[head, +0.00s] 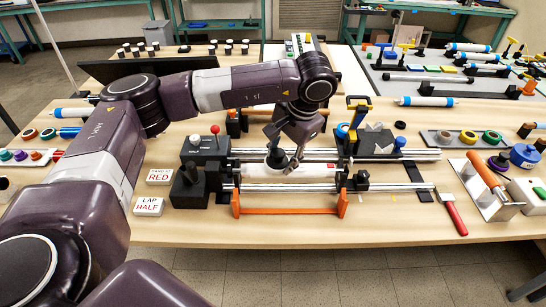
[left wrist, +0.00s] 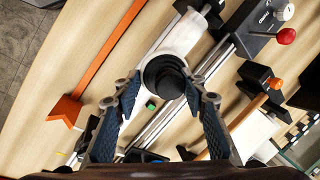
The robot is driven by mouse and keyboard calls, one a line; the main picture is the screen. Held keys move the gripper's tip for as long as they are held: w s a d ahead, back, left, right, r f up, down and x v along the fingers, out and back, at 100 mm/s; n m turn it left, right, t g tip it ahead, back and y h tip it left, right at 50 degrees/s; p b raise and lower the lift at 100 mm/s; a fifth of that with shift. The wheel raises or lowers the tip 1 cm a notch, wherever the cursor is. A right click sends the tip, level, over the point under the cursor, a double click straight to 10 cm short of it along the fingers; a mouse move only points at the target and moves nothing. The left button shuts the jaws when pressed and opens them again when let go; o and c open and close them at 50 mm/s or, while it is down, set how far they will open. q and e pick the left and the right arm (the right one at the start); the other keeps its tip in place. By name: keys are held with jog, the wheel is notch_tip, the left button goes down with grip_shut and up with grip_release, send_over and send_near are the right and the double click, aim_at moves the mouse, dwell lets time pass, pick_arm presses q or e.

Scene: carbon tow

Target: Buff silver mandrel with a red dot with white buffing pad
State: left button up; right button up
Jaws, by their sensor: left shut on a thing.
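My left gripper (head: 290,165) is over the lathe-like bench fixture at the middle of the table. In the left wrist view its fingers (left wrist: 162,92) are closed around a round black handle (left wrist: 163,75), apparently the buffing pad's. A white piece (left wrist: 185,35) shows just beyond the handle, over the silver rods; I cannot tell whether it is the pad, or whether it touches a rod. In the head view it is partly behind my gripper. Silver rods (head: 400,155) run left to right here. I see no red dot on any of them. My right gripper is out of view.
A black box with a red ball knob (head: 215,129) stands left of the rods. An orange bar stand (head: 290,211) lies in front. White signs reading RED (head: 160,176) and LAP HALF (head: 148,206) are at left. A red-handled tool (head: 454,215) lies right.

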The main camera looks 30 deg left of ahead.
aim_at(267, 162)
pick_arm(q)
jog(key=shift+w+d, duration=0.9)
jog(key=shift+d, duration=0.6)
jog(key=shift+w+d, duration=0.9)
jog(key=shift+d, duration=0.6)
jog(key=shift+w+d, duration=0.9)
jog(key=shift+d, duration=0.6)
jog(key=shift+s+a+b, duration=0.1)
jog(key=shift+s+a, duration=0.7)
jog(key=shift+a, duration=0.5)
jog(key=shift+s+a+b, duration=0.1)
jog(key=shift+s+a, duration=0.65)
jog(key=shift+a, duration=0.5)
jog(key=shift+s+a+b, duration=0.1)
jog(key=shift+s+a, duration=0.7)
jog(key=shift+a, duration=0.5)
jog(key=shift+s+a, duration=0.65)
jog(key=shift+a, duration=0.35)
jog(key=shift+s+a, duration=0.6)
jog(key=shift+a, duration=0.35)
jog(key=shift+r+p, duration=1.55)
jog(key=shift+r, duration=1)
jog(key=shift+g+h, duration=0.3)
jog(key=shift+h, duration=0.6)
jog(key=shift+w+a+f+b, duration=0.15)
jog(key=shift+f+b, duration=0.5)
jog(key=shift+f, duration=0.4)
jog(key=shift+s+a+f+b, duration=0.15)
jog(key=shift+f+b, duration=0.5)
jog(key=shift+f, duration=0.35)
